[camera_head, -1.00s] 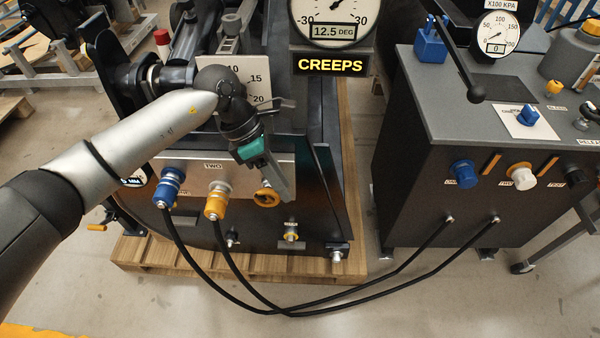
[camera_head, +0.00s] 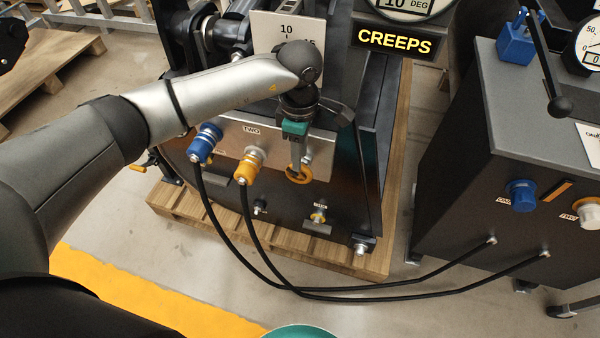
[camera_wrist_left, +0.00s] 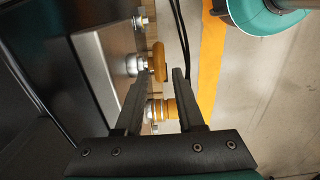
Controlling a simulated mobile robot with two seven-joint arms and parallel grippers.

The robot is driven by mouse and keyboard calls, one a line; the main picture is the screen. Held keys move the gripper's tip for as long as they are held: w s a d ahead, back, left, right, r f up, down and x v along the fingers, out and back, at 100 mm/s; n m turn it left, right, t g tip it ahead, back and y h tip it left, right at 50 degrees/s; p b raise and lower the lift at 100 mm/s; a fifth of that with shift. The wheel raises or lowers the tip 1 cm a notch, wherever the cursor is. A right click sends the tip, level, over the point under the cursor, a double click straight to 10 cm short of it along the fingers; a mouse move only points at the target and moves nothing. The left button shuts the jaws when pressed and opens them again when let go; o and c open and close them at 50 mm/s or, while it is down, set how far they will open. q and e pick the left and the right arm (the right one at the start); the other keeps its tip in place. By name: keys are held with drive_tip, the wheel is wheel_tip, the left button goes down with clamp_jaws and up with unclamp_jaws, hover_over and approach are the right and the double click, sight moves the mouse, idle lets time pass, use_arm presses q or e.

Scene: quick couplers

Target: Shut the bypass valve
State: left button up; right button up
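A yellow coupler (camera_wrist_left: 160,110) shows behind the gap. My right gripper is not in view.
A blue coupler (camera_head: 203,145) and the yellow coupler (camera_head: 249,163) with black hoses (camera_head: 330,297) are left of the handwheel. The hoses run to a dark console (camera_head: 450,180) at right. A wooden pallet (camera_head: 200,219) lies under the machine. A CREEPS sign (camera_head: 394,40) hangs above.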

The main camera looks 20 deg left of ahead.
use_arm(q)
wheel_tip(320, 180, down, 5)
drive_tip(key=shift+r+b, duration=0.15)
drive_tip(key=shift+b, duration=0.5)
drive_tip(key=shift+f+b, duration=0.3)
drive_tip(key=shift+f, duration=0.65)
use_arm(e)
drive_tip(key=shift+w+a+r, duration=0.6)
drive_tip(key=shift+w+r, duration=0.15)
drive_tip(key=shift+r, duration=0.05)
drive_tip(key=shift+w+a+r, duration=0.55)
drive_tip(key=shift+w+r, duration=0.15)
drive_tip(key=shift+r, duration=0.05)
use_arm(q)
drive_tip(key=shift+c, duration=0.2)
clamp_jaws()
